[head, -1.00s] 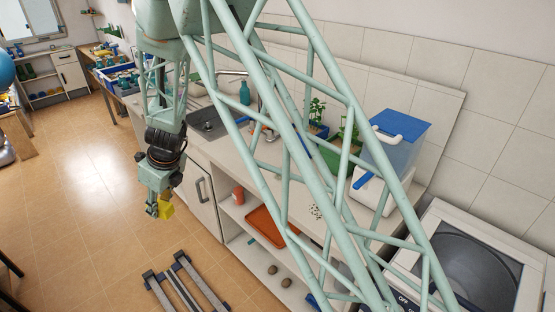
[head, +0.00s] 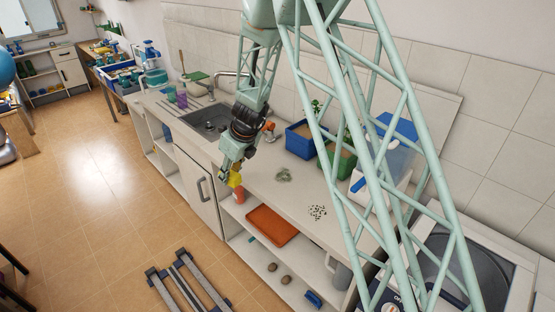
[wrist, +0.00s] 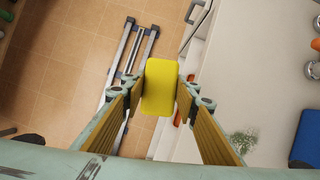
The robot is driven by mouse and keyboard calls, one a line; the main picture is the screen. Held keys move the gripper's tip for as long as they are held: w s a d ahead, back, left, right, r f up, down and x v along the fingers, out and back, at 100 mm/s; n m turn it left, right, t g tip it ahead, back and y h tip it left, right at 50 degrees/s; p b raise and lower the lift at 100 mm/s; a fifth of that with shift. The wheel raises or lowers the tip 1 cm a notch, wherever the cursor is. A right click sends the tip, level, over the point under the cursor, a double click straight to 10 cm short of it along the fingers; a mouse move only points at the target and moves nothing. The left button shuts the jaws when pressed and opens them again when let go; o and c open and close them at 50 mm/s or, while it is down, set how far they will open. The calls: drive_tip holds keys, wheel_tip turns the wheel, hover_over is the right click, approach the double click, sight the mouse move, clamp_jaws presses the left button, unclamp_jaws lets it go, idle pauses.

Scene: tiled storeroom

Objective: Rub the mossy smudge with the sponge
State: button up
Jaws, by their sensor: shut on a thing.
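My gripper (head: 231,171) is shut on the yellow sponge (head: 236,180), near the front edge of the counter in the head view. In the wrist view the sponge (wrist: 161,84) sits between the two fingers, with floor and the counter edge behind it. The mossy smudge (head: 283,175) is a grey-green patch on the counter top, to the right of my gripper. It also shows in the wrist view (wrist: 243,141), to the lower right of the sponge. The sponge is apart from the smudge.
Black specks (head: 317,212) lie on the counter (head: 262,190) right of the smudge. Blue planter (head: 301,140) and green planter (head: 335,158) stand behind. A sink (head: 207,120) is at left. An orange tray (head: 272,226) lies on the shelf below. A metal rail frame (head: 188,284) is on the floor.

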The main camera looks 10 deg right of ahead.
drive_tip(key=w+d+r+m+p, duration=0.1)
drive_tip(key=w+d+m+p, duration=0.1)
drive_tip(key=d, duration=1.7)
drive_tip(key=shift+w+d+t+h, duration=0.2)
drive_tip(key=shift+w+t+h, duration=0.1)
